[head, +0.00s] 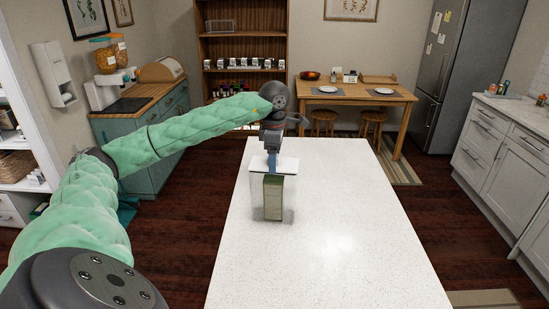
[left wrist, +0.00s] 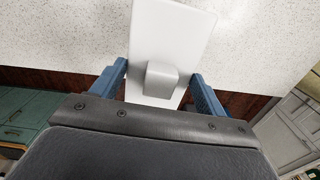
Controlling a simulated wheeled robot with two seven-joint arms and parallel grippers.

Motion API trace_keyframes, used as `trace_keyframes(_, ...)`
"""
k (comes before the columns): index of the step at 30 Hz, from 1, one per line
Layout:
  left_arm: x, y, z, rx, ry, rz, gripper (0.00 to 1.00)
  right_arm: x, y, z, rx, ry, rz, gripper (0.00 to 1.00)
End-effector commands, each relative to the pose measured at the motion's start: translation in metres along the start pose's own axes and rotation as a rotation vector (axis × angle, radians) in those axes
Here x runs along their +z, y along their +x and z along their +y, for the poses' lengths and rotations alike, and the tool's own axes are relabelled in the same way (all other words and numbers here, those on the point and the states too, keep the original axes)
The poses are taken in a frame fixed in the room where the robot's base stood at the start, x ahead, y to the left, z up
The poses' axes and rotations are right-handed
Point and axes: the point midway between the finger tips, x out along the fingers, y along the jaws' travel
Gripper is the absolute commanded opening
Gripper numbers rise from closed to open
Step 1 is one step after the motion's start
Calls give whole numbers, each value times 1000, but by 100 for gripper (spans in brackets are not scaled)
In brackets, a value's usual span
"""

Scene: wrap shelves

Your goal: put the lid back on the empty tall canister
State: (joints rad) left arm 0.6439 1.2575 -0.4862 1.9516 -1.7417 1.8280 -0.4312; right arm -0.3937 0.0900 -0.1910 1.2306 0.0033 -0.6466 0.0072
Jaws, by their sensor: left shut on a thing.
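A tall clear canister (head: 286,203) stands upright near the left edge of the white counter. A green and cream block shape (head: 272,199) shows in or through it; I cannot tell whether it is inside, behind or a label. The white lid (head: 287,166) is level at the canister's top; whether it is seated or just above is unclear. My left gripper (head: 272,160) is above, shut on the lid's knob. In the left wrist view the grey-white knob (left wrist: 161,79) sits between the blue fingers, with the lid plate (left wrist: 168,30) beneath. My right gripper is not in view.
The white counter (head: 340,240) is otherwise bare, with free room right of and in front of the canister. Its left edge is close to the canister. A wooden shelf (head: 243,48) and a small table (head: 355,93) stand farther back.

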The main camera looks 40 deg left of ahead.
Motion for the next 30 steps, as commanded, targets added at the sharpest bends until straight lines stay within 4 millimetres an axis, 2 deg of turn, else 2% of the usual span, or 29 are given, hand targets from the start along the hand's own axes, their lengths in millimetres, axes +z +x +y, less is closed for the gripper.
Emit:
trace_keyframes(26,0,5,0,0,0,0,50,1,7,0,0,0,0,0)
trace_keyframes(27,0,5,0,0,0,0,82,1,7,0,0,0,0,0)
trace_keyframes(30,0,5,0,0,0,0,99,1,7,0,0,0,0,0)
